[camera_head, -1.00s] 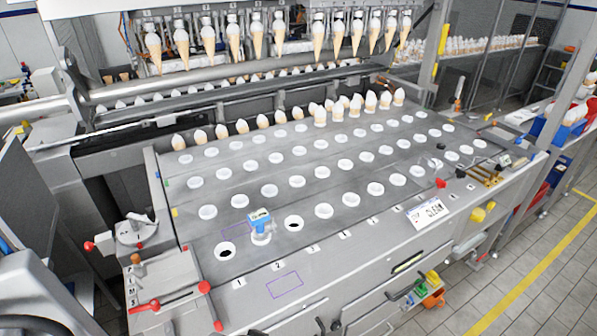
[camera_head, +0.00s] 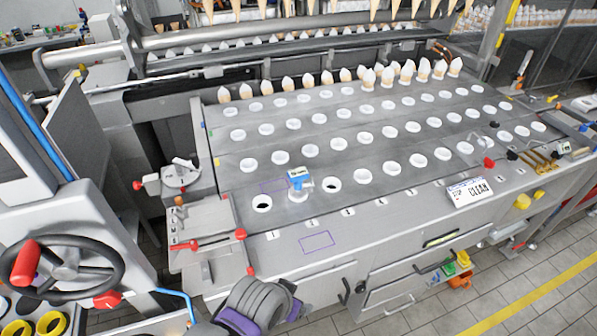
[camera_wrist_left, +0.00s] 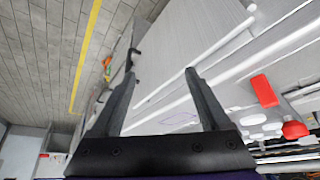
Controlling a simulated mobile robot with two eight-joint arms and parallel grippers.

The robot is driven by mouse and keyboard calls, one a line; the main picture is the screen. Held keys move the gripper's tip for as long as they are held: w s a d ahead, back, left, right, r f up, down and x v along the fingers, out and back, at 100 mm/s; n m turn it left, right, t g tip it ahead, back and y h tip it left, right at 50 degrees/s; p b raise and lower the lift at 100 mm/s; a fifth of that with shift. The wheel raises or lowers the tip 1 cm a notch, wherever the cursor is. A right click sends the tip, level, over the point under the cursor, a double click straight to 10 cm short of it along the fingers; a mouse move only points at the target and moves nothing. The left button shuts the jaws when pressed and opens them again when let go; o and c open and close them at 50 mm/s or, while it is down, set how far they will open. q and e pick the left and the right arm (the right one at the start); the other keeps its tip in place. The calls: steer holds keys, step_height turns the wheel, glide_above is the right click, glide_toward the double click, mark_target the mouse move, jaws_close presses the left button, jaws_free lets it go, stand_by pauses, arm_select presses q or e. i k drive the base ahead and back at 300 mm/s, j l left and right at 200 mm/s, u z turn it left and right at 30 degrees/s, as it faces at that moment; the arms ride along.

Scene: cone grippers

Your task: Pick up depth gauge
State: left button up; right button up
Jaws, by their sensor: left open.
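The depth gauge (camera_head: 299,184), a small device with a blue top and a white round base, stands upright at a hole in the front row of the grey plate (camera_head: 345,215). Dark open holes lie on either side of it. Part of my left arm (camera_head: 255,305), grey and purple, shows at the bottom of the head view, below and in front of the machine. My left gripper (camera_wrist_left: 160,76) shows in the left wrist view, open with nothing between its fingers. It is apart from the gauge, which I cannot make out in that view. My right gripper is not seen.
Red-knobbed levers (camera_head: 208,240) stand at the plate's left front corner. A black handwheel (camera_head: 60,265) is at the far left. Ice cream cones (camera_head: 345,76) line the back rows. A "CLEAN" sign (camera_head: 469,191) lies at the right front. The front strip by the purple rectangle is clear.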

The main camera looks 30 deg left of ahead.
mark_target(296, 177)
steer(key=k, duration=0.3)
steer(key=l+u, duration=0.15)
steer(key=u, duration=0.25)
steer(key=l+u, duration=0.15)
steer(key=u, duration=0.25)
steer(key=i+l+u, duration=0.2)
steer(key=l, duration=0.35)
steer(key=l+u, duration=0.15)
steer(key=l, duration=0.4)
